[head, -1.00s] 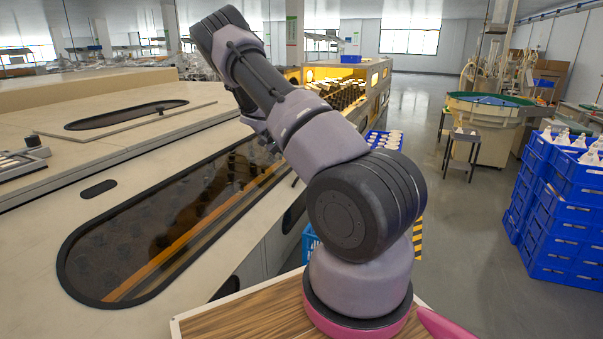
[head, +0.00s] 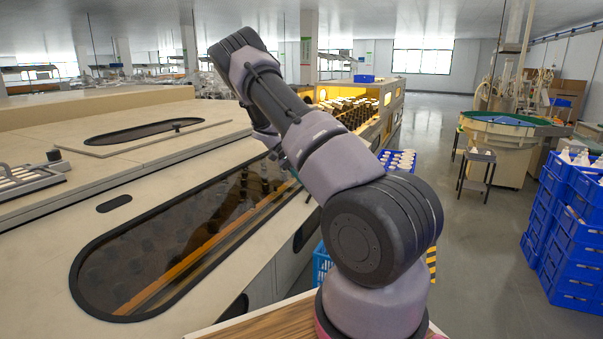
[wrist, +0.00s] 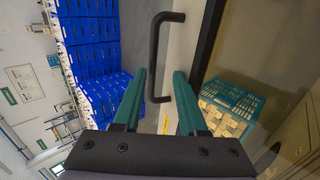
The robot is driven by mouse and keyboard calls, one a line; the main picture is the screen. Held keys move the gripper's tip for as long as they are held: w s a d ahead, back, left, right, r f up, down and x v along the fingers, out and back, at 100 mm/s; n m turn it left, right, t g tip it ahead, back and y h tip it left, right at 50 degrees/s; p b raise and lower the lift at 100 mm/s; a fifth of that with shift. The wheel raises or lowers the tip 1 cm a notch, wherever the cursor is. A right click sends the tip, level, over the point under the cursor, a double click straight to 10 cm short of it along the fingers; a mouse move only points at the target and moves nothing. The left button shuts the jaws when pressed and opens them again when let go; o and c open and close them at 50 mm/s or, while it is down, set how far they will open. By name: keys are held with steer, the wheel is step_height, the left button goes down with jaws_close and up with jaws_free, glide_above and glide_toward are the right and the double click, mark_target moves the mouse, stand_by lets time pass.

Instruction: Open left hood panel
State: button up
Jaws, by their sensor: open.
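A cream machine hood fills the left of the head view, with a long dark window panel (head: 185,245) in a black rim along its near side. I cannot tell for certain which panel is the left one. A black bar handle (wrist: 155,45) stands out from a pale panel (wrist: 188,45) in the wrist view. My gripper (wrist: 162,78) has two green fingers, open, with the lower part of the handle between or just beyond their tips. I see no clear grip on it. In the head view my arm hides the gripper and handle.
Stacked blue crates (head: 565,235) stand at the right, and a small stool (head: 478,170) stands before a round green-rimmed machine (head: 510,130). A lit cabinet with bulbs (head: 355,105) is beyond my arm.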

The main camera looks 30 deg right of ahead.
steer(key=v, duration=0.9)
steer(key=shift+w+a+r, duration=0.2)
steer(key=shift+a, duration=0.1)
